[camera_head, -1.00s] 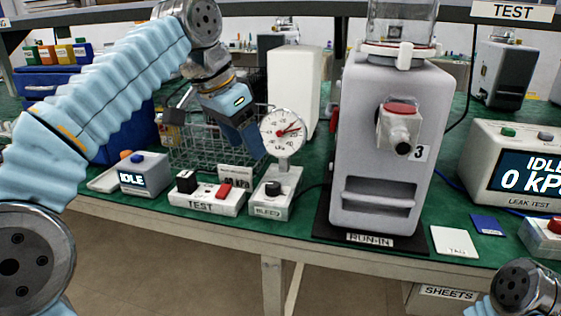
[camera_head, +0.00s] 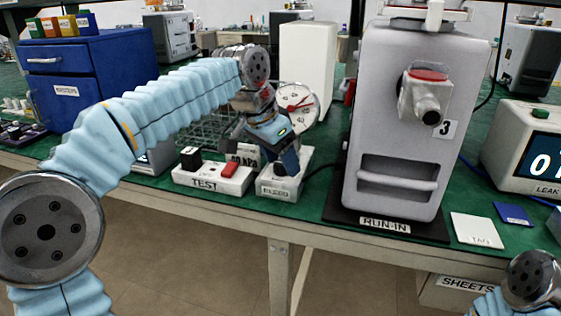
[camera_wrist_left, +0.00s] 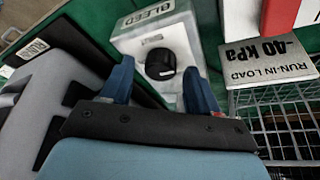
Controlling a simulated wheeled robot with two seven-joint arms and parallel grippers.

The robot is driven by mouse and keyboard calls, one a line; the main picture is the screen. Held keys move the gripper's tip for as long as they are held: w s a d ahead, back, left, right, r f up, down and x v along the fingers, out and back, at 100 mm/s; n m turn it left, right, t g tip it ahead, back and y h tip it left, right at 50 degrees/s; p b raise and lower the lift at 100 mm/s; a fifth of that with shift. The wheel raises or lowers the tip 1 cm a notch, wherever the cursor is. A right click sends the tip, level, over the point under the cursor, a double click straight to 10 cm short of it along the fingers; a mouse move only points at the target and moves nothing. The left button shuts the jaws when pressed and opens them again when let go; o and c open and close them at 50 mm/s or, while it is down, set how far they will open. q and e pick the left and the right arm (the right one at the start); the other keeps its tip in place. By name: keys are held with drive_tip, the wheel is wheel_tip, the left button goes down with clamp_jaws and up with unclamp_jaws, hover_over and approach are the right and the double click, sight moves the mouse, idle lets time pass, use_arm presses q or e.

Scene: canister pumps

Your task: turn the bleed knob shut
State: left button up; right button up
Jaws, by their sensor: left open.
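The bleed box (camera_head: 277,191) is a small pale block labelled BLEED near the bench's front edge. Its round black bleed knob (camera_wrist_left: 160,64) shows in the left wrist view; in the head view my gripper hides it. My left gripper (camera_head: 286,168) points down over the box. In the left wrist view its blue fingers (camera_wrist_left: 158,76) are open, one on each side of the knob, with a gap at both sides. Whether the fingertips reach down to the knob's height is unclear. The dial gauge (camera_head: 297,100) behind is partly covered by my wrist. My right gripper is out of view.
The TEST switch block (camera_head: 205,184) with a black switch and a red one sits just left of the box. A wire basket (camera_head: 200,130) stands behind. The grey RUN-IN machine (camera_head: 405,130) stands to the right. Flat cards (camera_head: 477,230) lie at the front right.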

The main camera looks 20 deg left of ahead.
use_arm(q)
drive_tip(key=shift+f, duration=0.2)
drive_tip(key=shift+c, duration=0.2)
drive_tip(key=c, duration=1)
drive_tip(key=shift+r+n, duration=0.1)
drive_tip(key=shift+n, duration=0.2)
